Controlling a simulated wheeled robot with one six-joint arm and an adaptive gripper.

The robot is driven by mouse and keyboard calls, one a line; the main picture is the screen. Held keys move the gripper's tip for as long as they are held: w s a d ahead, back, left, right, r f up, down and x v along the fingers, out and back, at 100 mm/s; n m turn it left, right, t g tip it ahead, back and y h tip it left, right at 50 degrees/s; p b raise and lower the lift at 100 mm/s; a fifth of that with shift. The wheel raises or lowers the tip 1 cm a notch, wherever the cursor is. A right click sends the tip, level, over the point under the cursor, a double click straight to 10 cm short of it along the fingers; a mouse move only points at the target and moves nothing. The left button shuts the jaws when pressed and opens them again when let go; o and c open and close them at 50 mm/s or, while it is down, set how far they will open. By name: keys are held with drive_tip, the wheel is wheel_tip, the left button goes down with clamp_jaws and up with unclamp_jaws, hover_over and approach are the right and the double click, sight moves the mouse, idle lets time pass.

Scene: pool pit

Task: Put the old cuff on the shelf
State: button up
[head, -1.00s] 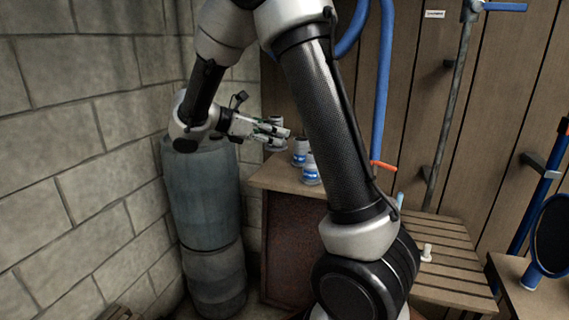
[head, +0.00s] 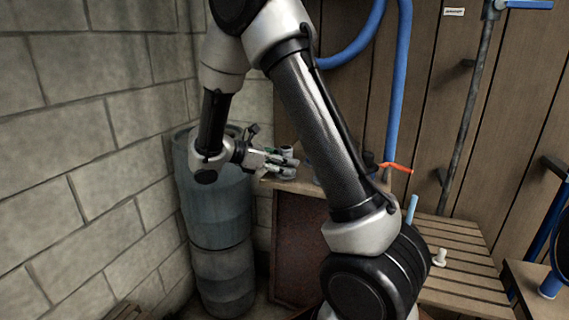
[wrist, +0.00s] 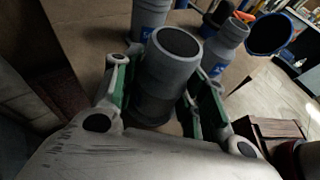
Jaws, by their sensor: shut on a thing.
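My gripper (wrist: 163,92) is shut on a grey cylindrical cuff (wrist: 178,55), with a green-lined finger on each side. The cuff has a dark open top and a darker lower part. In the head view my gripper (head: 280,160) is over the left end of a wooden top (head: 303,188), near the wall corner. I cannot tell whether the cuff touches this top. Two similar pieces with blue labels stand close by in the wrist view, one behind to the left (wrist: 149,16) and one to the right (wrist: 225,48). I cannot tell which surface is the shelf.
A blue-grey cylinder tank (head: 215,205) stands left of the wooden top. A slatted bench (head: 462,262) with a small white piece (head: 439,257) is at right. A blue hose (head: 399,90) and an orange-red handle (head: 396,167) are behind my arm. My forearm hides part of the top.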

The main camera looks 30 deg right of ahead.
drive_tip(key=shift+f, duration=0.1)
drive_tip(key=o, duration=1.1)
drive_tip(key=shift+c, duration=0.2)
drive_tip(key=v, duration=1.1)
drive_tip(key=s+d+r+m+y, duration=0.5)
drive_tip(key=s+d+m+y, duration=0.15)
drive_tip(key=s, duration=0.45)
drive_tip(key=s+m+t+y, duration=0.6)
drive_tip(key=s+m, duration=0.4)
drive_tip(key=s, duration=0.4)
drive_tip(key=shift+a+r+y, duration=0.15)
drive_tip(key=shift+r+y, duration=0.25)
drive_tip(key=shift+y, duration=0.05)
